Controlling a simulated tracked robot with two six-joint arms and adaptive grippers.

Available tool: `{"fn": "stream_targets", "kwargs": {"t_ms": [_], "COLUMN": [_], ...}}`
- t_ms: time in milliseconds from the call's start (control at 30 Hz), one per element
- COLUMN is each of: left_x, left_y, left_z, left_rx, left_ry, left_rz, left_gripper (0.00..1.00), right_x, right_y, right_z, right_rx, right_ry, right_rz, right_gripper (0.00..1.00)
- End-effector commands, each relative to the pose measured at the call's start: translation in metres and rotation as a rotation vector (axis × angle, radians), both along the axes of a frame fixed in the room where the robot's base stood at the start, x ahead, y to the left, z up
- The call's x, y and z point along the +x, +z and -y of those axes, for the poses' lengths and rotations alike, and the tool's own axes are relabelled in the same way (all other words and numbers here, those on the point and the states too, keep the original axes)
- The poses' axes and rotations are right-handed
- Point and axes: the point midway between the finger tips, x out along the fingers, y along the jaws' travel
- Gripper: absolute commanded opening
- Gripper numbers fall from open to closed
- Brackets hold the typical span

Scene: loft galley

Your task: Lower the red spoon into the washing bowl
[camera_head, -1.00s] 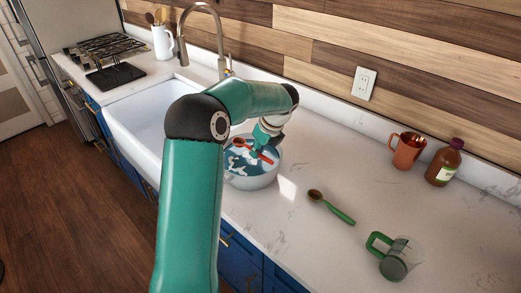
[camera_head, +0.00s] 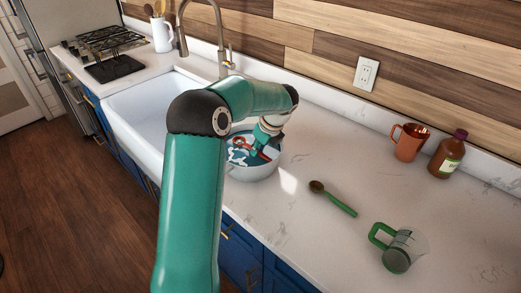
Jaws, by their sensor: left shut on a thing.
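The red spoon (camera_head: 239,142) is held in my left gripper (camera_head: 268,147), which is shut on its handle. The spoon's head points left, over or at the water inside the washing bowl (camera_head: 254,173). The bowl is pale, holds bluish water with white foam, and stands on the counter right of the sink. My left gripper is low over the bowl's right part. My left forearm hides part of the bowl's left side. Whether the spoon touches the water is hard to tell. My right gripper is not in view.
A green-handled spoon (camera_head: 341,204) lies right of the bowl. A glass jug with a green handle (camera_head: 399,254), a copper mug (camera_head: 408,142) and a brown bottle (camera_head: 447,157) stand farther right. The faucet (camera_head: 222,45) rises behind the sink (camera_head: 135,122). Counter between them is clear.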

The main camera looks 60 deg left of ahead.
Motion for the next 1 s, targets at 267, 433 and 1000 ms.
{"fn": "stream_targets", "kwargs": {"t_ms": [267,433,1000], "left_x": [0.0,0.001,0.002], "left_y": [-0.001,-0.001,0.009], "left_z": [0.002,0.002,0.004], "left_rx": [-0.004,-0.004,-0.001], "left_ry": [-0.001,-0.001,-0.001], "left_rz": [-0.001,-0.001,0.001], "left_gripper": [0.0,0.25,0.44], "right_x": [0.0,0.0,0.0], "right_y": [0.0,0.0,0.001], "right_z": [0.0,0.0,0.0], "right_rx": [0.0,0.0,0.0], "right_ry": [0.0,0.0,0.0], "right_rz": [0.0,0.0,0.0], "right_gripper": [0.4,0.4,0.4]}}
